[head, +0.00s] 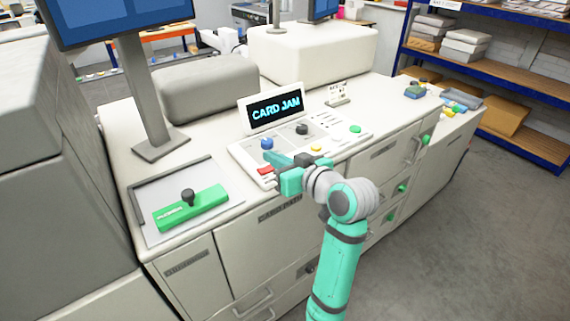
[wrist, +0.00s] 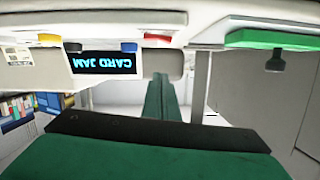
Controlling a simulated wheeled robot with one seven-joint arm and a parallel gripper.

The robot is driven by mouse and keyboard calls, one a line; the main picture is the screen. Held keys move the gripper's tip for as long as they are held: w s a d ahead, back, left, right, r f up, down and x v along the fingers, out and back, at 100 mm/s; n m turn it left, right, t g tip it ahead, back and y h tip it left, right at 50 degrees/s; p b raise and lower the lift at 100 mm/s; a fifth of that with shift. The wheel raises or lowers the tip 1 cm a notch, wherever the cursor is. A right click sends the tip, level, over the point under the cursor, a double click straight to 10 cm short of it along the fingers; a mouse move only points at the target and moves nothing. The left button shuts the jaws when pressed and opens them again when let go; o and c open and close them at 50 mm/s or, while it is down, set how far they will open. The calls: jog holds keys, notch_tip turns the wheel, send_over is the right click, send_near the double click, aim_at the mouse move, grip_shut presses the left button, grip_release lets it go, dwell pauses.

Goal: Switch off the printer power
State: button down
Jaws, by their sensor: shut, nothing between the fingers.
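The printer's control panel (head: 243,155) is a white slab on the counter with a raised display (head: 276,108) reading "CARD JAM". It carries a red control (head: 265,170), a blue button (head: 267,143), a black knob (head: 302,129), a yellow button (head: 316,149) and a green button (head: 355,129). I cannot read which is the power. My gripper (head: 273,158) is shut and empty, at the panel's front left, between the red and blue controls in the picture; contact cannot be told. The inverted wrist view shows the red control (wrist: 157,39) beyond the fingertips (wrist: 160,78), with the blue button (wrist: 129,47) beside it.
A tray (head: 143,197) with a green black-knobbed block (head: 192,208) lies to the left, beside a monitor stand (head: 148,110). White and grey housings stand behind the panel. Cabinet doors and handles line the counter front. Grey floor (head: 460,220) is clear at right.

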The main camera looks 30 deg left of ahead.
aim_at(269, 178)
jog(key=shift+x, duration=1)
notch_tip(269, 178, down, 2)
jog(key=shift+s+f, duration=0.1)
jog(key=shift+f, duration=0.1)
jog(key=shift+s+d+f, duration=0.1)
jog(key=shift+d+f, duration=0.05)
jog(key=shift+f, duration=0.45)
jog(key=shift+s+a+f, duration=0.2)
jog(key=shift+a, duration=0.05)
jog(key=shift+f, duration=0.1)
